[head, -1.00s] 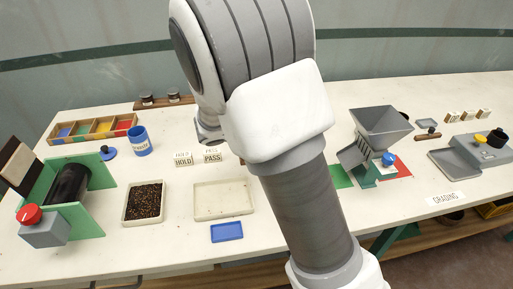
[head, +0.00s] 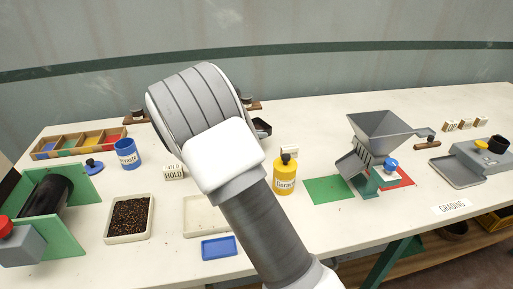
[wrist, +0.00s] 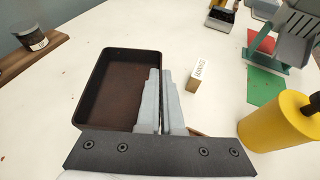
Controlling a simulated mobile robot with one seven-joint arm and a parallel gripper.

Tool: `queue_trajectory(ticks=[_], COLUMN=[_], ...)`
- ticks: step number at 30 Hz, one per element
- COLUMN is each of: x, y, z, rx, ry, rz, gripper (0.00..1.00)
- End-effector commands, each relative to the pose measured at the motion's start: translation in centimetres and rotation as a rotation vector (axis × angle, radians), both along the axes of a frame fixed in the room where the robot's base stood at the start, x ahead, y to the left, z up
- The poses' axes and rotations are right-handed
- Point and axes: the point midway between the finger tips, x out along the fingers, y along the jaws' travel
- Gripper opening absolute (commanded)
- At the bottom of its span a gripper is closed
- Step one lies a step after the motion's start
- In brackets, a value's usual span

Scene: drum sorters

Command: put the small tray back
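A dark brown rectangular tray (wrist: 118,88) fills the left of the wrist view. My gripper (wrist: 161,72) is over its right wall; the fingers are close together with the rim seemingly between their tips. Whether the tray rests on the table or is slightly raised I cannot tell. In the head view, only a dark corner of the tray (head: 262,127) shows behind my arm, and the fingers are hidden. A small blue tray (head: 219,247) lies at the table's front. The task does not say which tray is meant.
A yellow bottle (head: 285,177) stands close right of my arm, also in the wrist view (wrist: 282,122). A small label block (wrist: 196,74) stands right of the dark tray. A jar on a wooden board (wrist: 30,38) is at left. A seed tray (head: 130,217) and hopper (head: 380,124) flank the area.

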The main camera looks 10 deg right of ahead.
Motion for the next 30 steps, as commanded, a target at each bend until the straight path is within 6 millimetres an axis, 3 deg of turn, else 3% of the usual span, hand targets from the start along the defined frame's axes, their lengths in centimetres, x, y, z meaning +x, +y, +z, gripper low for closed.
queue_trajectory(ticks=[5,13,25,30], x=[0.5,0.5,0.5,0.5], y=[0.3,0.3,0.3,0.3], z=[-0.8,-4.4,-4.8,-4.7], rx=[0.001,-0.001,0.000,0.001], ry=[0.001,0.002,0.001,0.000], rz=[0.000,0.001,0.000,0.000], gripper=[0.00,0.00,0.00,0.33])
